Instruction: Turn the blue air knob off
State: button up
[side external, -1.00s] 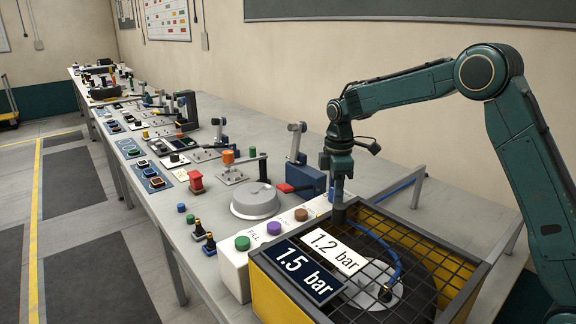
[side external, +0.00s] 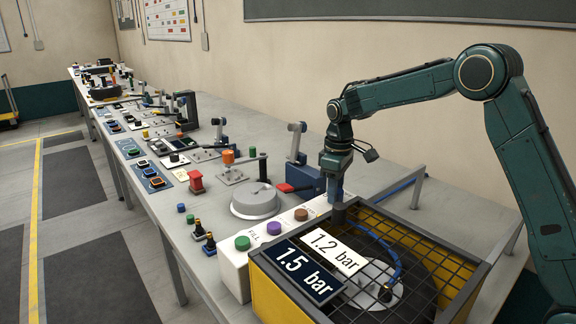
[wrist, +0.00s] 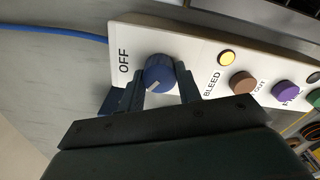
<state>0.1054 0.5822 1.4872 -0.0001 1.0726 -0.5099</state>
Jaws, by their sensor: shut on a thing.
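The blue air knob (wrist: 159,72) sits on the white panel beside the printed OFF label (wrist: 124,61) in the wrist view. A pale mark on its face lies toward the lower left, while OFF is to the left. My gripper (wrist: 160,84) is shut on the knob, with one finger on each side of it. In the side external view my gripper (side external: 338,214) points down behind the caged box. The knob cannot be made out there.
BLEED, a yellow light (wrist: 227,58), and brown (wrist: 243,84) and purple (wrist: 286,94) buttons are right of the knob. A mesh-topped yellow box (side external: 400,235) holding a tyre stands close in front of my gripper. A blue hose (wrist: 60,33) runs left of the panel.

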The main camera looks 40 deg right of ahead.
jog(key=m, duration=0.5)
jog(key=shift+m, duration=0.3)
jog(key=m, duration=0.5)
jog(key=shift+d+m, duration=0.1)
jog(key=shift+m, duration=0.3)
jog(key=o, duration=1)
jog(key=shift+r, duration=0.15)
notch_tip(320, 180, up, 14)
jog(key=shift+f, duration=0.2)
